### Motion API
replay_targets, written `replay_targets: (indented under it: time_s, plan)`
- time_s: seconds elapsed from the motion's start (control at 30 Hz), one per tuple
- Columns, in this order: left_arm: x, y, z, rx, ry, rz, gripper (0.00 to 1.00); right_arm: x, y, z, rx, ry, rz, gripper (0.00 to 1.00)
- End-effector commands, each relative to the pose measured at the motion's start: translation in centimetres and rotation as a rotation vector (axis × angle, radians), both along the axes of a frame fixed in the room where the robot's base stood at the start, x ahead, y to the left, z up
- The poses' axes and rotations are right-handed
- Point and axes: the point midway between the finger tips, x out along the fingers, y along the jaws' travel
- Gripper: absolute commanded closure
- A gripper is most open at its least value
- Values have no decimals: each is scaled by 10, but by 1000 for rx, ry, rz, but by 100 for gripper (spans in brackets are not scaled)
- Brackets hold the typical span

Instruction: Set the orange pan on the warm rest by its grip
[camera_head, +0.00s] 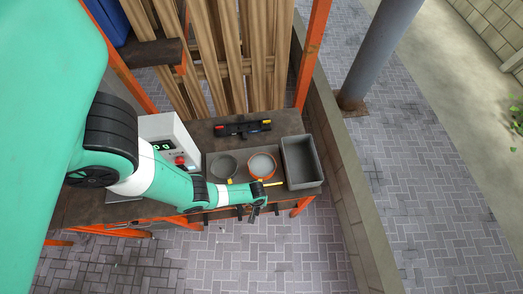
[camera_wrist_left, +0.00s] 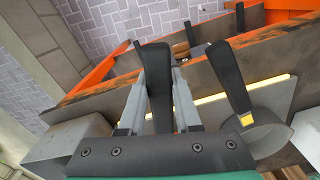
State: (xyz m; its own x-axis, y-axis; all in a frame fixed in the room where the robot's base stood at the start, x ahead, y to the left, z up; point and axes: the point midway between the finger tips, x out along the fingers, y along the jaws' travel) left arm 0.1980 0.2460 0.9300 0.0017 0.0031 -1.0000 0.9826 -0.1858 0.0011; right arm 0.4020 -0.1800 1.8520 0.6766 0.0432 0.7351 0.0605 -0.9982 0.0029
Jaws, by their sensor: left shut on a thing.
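The orange pan (camera_head: 262,165), orange-rimmed with a pale inside, is at the right part of a grey plate (camera_head: 243,156) on the bench. A yellow strip (camera_head: 270,184) runs along the plate's front edge; it also shows in the left wrist view (camera_wrist_left: 210,98). I cannot tell if the pan touches the plate. My left gripper (camera_head: 260,198) is at the bench's front edge, shut on the pan's black grip (camera_wrist_left: 157,75). The pan's bowl is hidden behind the gripper in the wrist view. My right gripper is not in view.
A dark grey pan (camera_head: 224,165) with a black, yellow-marked handle (camera_wrist_left: 230,75) is close on the left. A deep grey bin (camera_head: 302,162) stands right. A white control box (camera_head: 168,140) is left, a black tool (camera_head: 242,128) behind. Timber boards stand at the back.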

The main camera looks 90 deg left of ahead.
Motion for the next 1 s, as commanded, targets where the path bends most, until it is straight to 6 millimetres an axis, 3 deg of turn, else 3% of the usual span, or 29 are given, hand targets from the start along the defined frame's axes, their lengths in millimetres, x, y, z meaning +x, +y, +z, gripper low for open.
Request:
replay_targets:
  time_s: [0.3, 0.5, 0.9, 0.93, 1.0]
  plan:
    - [6, 33, -8, 2, -1, 1, 100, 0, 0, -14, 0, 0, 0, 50]
    - [6, 31, -25, 1, 0, -1, 100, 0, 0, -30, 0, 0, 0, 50]
    - [6, 31, -27, 0, 0, -1, 100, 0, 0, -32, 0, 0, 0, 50]
    - [6, 31, -27, 0, 0, -1, 66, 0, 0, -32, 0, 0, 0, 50]
    - [5, 31, -27, 0, 1, -1, 53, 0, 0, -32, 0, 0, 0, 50]
